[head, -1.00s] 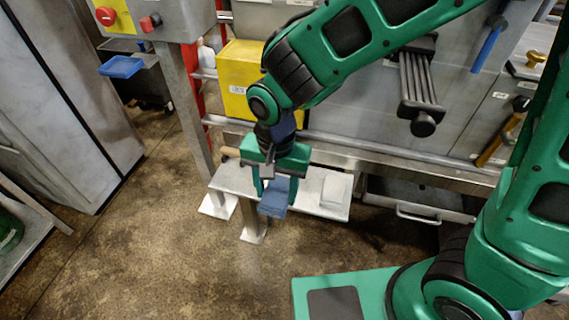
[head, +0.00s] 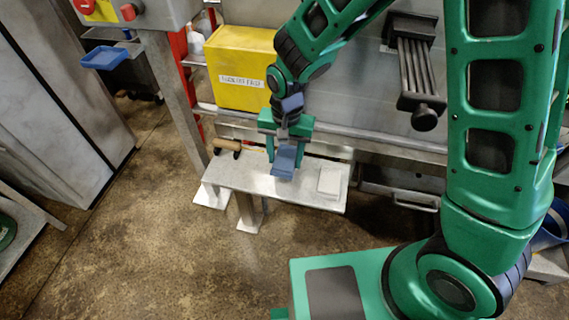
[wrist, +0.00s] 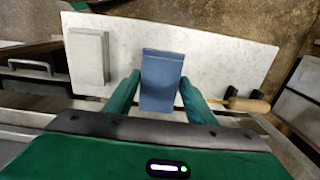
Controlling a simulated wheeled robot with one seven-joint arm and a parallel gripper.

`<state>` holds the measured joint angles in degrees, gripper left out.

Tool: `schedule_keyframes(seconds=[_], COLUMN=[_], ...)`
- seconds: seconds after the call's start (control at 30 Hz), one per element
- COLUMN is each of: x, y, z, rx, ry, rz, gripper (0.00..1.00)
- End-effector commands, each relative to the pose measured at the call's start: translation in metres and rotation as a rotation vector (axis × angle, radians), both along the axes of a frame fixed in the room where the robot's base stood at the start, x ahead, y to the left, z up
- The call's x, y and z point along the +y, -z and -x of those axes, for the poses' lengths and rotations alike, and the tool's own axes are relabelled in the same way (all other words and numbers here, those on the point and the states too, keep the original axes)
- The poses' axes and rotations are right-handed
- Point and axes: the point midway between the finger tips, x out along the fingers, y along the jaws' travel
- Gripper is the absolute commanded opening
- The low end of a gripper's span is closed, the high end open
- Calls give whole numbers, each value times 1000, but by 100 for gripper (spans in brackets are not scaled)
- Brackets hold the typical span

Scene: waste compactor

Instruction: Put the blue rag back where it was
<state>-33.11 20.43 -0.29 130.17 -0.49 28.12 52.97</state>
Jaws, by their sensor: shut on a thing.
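The blue rag (head: 285,161) is a folded blue piece held by my gripper (head: 284,150) over the middle of a light grey shelf (head: 235,180). In the wrist view the rag (wrist: 162,80) sits between the two green fingers of my gripper (wrist: 152,98), with the shelf (wrist: 215,55) below it. I cannot tell whether the rag touches the shelf.
A pale block (head: 330,182) lies on the shelf to the right of the rag. A wooden-handled tool (head: 227,146) lies at the shelf's left end. A yellow box (head: 240,70) stands behind. The shelf between the tool and the rag is clear.

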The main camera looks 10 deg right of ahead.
Motion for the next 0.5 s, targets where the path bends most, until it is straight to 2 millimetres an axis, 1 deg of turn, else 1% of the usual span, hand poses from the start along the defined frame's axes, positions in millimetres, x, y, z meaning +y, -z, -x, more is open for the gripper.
schedule_keyframes(seconds=[0.17,0.3,0.4,0.5], x=[-1,-2,-1,-1], y=[11,31,40,41], z=[-1,-1,-1,-1], rx=[2,3,3,0], ry=[0,1,1,1], rz=[2,3,1,0], gripper=[29,29,29,29])
